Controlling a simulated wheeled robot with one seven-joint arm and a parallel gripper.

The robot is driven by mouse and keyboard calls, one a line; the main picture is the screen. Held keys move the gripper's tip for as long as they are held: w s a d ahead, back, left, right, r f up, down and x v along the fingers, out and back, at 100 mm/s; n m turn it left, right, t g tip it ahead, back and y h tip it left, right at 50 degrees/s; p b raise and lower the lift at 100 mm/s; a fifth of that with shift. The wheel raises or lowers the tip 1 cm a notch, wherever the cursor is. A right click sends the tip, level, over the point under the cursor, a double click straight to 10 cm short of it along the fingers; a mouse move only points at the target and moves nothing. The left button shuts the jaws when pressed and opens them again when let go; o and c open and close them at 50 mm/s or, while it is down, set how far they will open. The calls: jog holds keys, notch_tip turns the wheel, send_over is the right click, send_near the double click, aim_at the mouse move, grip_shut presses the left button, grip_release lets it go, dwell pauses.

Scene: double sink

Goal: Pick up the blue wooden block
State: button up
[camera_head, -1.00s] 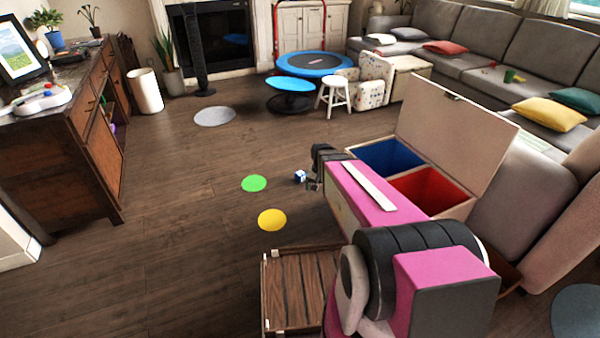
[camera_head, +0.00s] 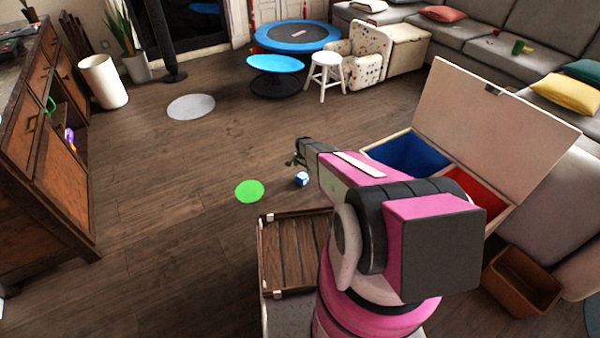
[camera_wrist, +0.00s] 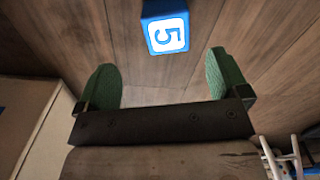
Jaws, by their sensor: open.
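The blue wooden block (camera_head: 302,179) lies on the wood floor to the left of the two-compartment box. In the wrist view the block (camera_wrist: 166,27) shows at the top centre, with a white face bearing a blue "5". My gripper (camera_wrist: 162,82) is open, with its two green fingers spread and nothing between them. The block is beyond the fingertips and apart from them. In the head view my gripper (camera_head: 296,158) is small and dark at the end of my pink arm, just above and left of the block.
The open storage box (camera_head: 510,217) has a blue and a red compartment and a raised lid (camera_head: 490,115). A green disc (camera_head: 249,191) lies left of the block. A white stool (camera_head: 325,73) and blue trampoline (camera_head: 298,36) stand farther back.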

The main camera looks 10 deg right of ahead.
aim_at(302, 179)
jog(key=shift+w+f, duration=0.55)
jog(key=shift+f, duration=0.2)
notch_tip(302, 179, down, 10)
jog(key=shift+f, duration=0.1)
jog(key=c, duration=1)
